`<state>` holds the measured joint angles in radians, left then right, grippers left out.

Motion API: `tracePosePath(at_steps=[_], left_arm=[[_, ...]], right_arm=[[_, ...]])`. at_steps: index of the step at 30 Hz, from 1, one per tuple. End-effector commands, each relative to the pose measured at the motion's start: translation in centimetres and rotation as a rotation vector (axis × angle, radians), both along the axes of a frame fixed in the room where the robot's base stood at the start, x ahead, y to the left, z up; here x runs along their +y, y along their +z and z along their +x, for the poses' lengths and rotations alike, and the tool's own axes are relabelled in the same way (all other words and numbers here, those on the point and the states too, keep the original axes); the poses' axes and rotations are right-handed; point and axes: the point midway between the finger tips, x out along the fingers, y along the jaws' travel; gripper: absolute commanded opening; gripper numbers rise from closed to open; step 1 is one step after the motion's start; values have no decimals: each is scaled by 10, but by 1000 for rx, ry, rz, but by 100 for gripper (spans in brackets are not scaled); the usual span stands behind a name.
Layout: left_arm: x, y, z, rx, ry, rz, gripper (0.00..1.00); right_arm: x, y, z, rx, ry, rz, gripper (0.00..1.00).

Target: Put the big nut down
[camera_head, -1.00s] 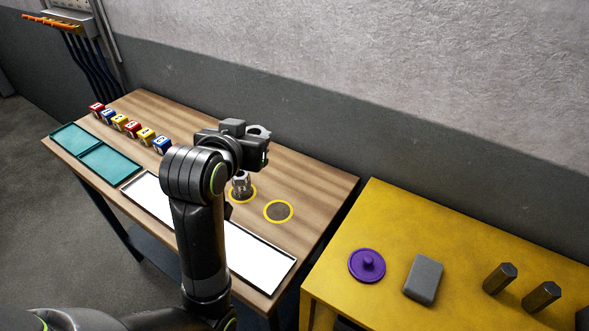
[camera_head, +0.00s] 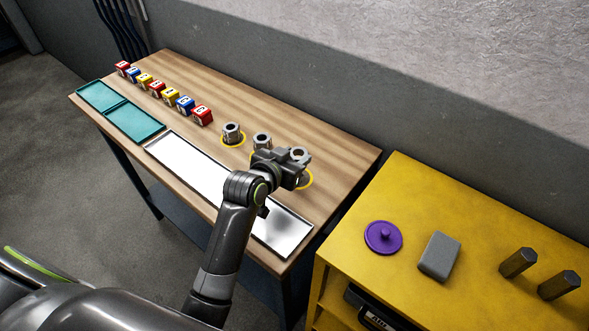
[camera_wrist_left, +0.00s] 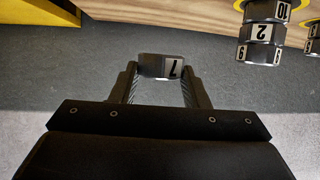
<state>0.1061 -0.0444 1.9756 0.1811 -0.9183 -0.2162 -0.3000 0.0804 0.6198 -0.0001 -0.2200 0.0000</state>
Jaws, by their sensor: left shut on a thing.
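My left gripper (camera_head: 294,160) is shut on a grey metal nut (camera_head: 301,155) above the right end of the wooden table. In the left wrist view the nut (camera_wrist_left: 161,66) sits between the fingertips, a "7" label facing the camera, against grey background with no surface touching it. A yellow ring (camera_head: 309,180) on the table shows partly below the gripper, which hides the rest. Grey nuts stand left of the gripper: one group (camera_head: 232,131) in a yellow ring, another (camera_head: 262,140) beside it. The wrist view shows a labelled stack of nuts (camera_wrist_left: 262,32). My right gripper is out of view.
A white tray (camera_head: 190,165) lies along the table's front edge, with teal trays (camera_head: 134,122) to its left. Several lettered blocks (camera_head: 170,97) stand in a row behind. A yellow bench (camera_head: 385,290) at right holds a purple lid (camera_head: 383,237), a grey block (camera_head: 439,256) and hex bars (camera_head: 518,262).

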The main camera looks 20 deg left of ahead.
Motion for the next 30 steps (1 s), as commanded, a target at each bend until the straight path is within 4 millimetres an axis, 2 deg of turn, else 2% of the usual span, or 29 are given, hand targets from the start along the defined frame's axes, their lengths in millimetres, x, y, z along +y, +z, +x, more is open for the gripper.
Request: tracePosePath(at_steps=[11, 20, 30], left_arm=[[0, -41, 0, -2, 1, 0, 13], [0, -43, 0, -3, 1, 1, 13], [0, -54, 0, -2, 1, 1, 13]], right_arm=[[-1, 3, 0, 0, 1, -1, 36], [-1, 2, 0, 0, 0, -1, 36], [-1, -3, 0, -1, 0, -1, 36]])
